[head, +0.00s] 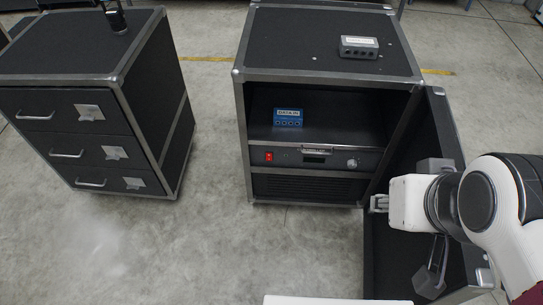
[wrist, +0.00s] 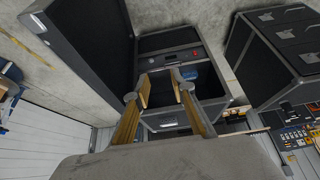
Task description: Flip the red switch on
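The red switch (head: 268,157) is a small red rocker at the left of the panel in the open black cabinet (head: 243,110). It also shows as a small red spot in the wrist view (wrist: 196,54). Whether it is on or off is too small to tell. My gripper (head: 378,203) is in front of the cabinet's right side, beside the open door, well apart from the switch. In the wrist view the two fingers (wrist: 161,88) are apart with nothing between them.
The cabinet door (head: 400,190) stands open on the right, close to my arm. A blue box (head: 288,117) sits on the shelf above the panel. A grey box (head: 359,47) is on the cabinet top. A drawer unit (head: 85,130) stands left. Floor between is clear.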

